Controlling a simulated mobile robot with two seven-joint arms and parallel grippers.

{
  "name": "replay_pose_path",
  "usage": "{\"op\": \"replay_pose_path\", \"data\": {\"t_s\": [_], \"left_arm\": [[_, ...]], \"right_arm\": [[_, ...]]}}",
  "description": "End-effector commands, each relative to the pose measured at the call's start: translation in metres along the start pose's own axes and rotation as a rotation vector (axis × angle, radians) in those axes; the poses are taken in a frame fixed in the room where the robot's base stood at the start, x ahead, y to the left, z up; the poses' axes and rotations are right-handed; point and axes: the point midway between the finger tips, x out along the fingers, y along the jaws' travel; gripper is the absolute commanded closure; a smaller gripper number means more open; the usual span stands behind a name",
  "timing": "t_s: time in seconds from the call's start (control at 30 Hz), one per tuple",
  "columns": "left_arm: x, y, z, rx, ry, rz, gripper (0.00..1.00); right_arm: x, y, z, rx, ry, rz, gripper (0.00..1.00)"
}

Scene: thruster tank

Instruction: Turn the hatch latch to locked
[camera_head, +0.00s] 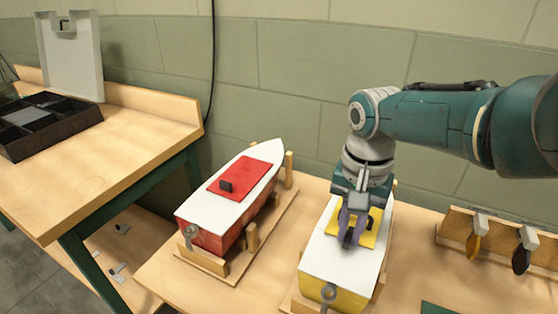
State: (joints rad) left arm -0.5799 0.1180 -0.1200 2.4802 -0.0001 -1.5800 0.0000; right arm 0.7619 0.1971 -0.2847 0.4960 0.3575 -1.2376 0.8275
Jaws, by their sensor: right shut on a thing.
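The yellow boat (328,262) with a white deck sits in a wooden cradle on the bench. A yellow hatch (371,236) lies on its deck. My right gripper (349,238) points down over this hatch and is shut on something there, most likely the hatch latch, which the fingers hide. The latch's angle cannot be seen. A red boat (216,220) with a white deck stands to the left in its own cradle. Its red hatch (250,178) carries a small dark latch (226,186). My left gripper is not in view.
A second table (130,150) at the left holds a black divided tray (42,122) and an upright white panel (72,55). A wooden rack (495,240) with hanging dark and yellow parts stands at the right. Bare bench lies between the boats.

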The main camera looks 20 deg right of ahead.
Motion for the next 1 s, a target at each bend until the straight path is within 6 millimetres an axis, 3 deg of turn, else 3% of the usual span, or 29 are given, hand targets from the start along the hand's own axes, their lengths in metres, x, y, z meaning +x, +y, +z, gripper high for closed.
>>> {"op": "replay_pose_path", "data": {"t_s": [0.47,0.5,0.77,1.0], "left_arm": [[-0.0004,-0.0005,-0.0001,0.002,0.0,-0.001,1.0],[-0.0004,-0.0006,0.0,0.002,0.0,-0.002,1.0],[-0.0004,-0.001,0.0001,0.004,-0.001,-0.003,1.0],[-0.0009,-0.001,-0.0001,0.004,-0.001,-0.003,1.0]], "right_arm": [[-0.0009,-0.0005,-0.0011,0.016,0.003,-0.002,1.0],[-0.0009,-0.0005,-0.0011,0.016,0.003,-0.002,0.84],[-0.0005,-0.0001,-0.0007,0.015,0.002,-0.001,0.55],[-0.0009,0.0001,-0.0004,0.014,0.001,0.0,0.55]]}}
